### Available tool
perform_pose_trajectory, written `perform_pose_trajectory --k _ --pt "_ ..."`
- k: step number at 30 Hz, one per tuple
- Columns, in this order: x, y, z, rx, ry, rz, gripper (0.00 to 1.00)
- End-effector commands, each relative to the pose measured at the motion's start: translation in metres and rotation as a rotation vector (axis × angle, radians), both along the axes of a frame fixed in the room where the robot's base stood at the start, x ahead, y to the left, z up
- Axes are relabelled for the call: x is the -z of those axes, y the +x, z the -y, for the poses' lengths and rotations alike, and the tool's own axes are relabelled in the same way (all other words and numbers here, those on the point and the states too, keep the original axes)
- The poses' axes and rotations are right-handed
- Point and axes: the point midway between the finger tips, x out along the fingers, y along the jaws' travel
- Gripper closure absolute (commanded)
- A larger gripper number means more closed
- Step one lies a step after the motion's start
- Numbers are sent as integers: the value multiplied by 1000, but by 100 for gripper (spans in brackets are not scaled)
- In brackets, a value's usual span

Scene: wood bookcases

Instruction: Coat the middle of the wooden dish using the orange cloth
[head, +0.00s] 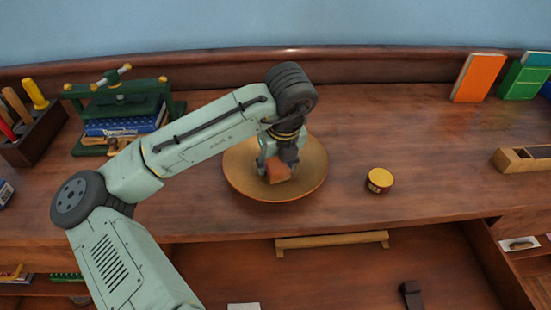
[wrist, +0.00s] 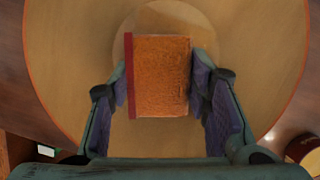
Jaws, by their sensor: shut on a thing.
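The wooden dish (head: 308,177) is round and shallow and sits on the desk top near its front edge; it fills much of the wrist view (wrist: 70,60). My gripper (head: 277,168) is over the middle of the dish, pointing down. In the wrist view my gripper (wrist: 160,88) is shut on the orange cloth (wrist: 163,75), a block-like piece with a red edge on its left side. The cloth also shows in the head view (head: 279,174). It is over the dish's paler central circle. I cannot tell whether it touches the dish.
A small round tin with a yellow lid (head: 380,179) stands right of the dish. A green press (head: 118,110) and a tool rack (head: 28,122) are at left. Books (head: 478,78) stand at back right, above a wooden box (head: 523,158). An open drawer (head: 340,275) lies below the front edge.

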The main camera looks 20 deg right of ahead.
Motion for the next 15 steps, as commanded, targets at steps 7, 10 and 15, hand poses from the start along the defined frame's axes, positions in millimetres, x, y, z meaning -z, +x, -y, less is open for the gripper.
perform_pose_trajectory --k 7,10,15 --pt "-2 -2 0 3 4 -9 78" --pt "-11 -2 0 3 3 -8 78" --pt "-30 -1 0 2 3 -6 78"
